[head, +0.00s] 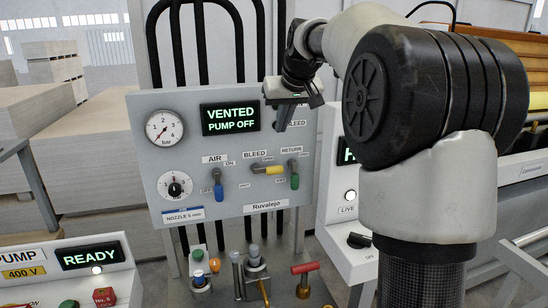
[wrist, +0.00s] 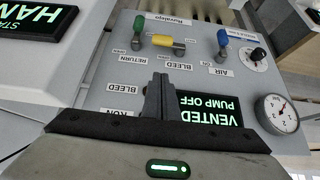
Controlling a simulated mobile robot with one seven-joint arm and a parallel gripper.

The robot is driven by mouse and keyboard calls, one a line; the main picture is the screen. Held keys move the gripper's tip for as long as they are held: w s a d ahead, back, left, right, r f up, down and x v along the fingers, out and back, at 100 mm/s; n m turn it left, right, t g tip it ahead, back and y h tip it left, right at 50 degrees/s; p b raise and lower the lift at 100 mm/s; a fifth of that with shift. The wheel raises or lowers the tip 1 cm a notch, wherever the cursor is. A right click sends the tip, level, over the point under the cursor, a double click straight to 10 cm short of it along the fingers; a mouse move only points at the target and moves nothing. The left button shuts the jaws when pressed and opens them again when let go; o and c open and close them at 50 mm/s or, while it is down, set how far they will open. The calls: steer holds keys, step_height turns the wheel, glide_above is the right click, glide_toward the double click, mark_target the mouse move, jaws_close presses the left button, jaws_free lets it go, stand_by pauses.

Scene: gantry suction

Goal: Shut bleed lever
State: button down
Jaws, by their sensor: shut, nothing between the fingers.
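The bleed lever (head: 273,170) has a yellow handle lying level, pointing right under the BLEED label on the grey panel. In the wrist view, which shows the panel upside down, the yellow lever (wrist: 167,41) is beyond my fingertips. My gripper (head: 289,108) is shut and empty in front of the panel's upper right, above the lever and apart from it. Its closed fingers (wrist: 160,92) cover part of the panel beside the display. The small markings around the lever are too blurred to read surely.
The green RETURN lever (head: 295,178) hangs down close right of the yellow one. The blue AIR lever (head: 218,188) hangs down to its left. The display (head: 230,118) reads VENTED, PUMP OFF. A red-handled valve (head: 305,268) and fittings stand below the panel.

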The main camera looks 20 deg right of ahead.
steer(key=p, duration=0.1)
glide_above(276, 172)
step_height(276, 172, down, 8)
steer(key=shift+w+r, duration=0.1)
steer(key=shift+r, duration=0.1)
step_height(276, 172, down, 3)
steer(key=shift+f, duration=0.75)
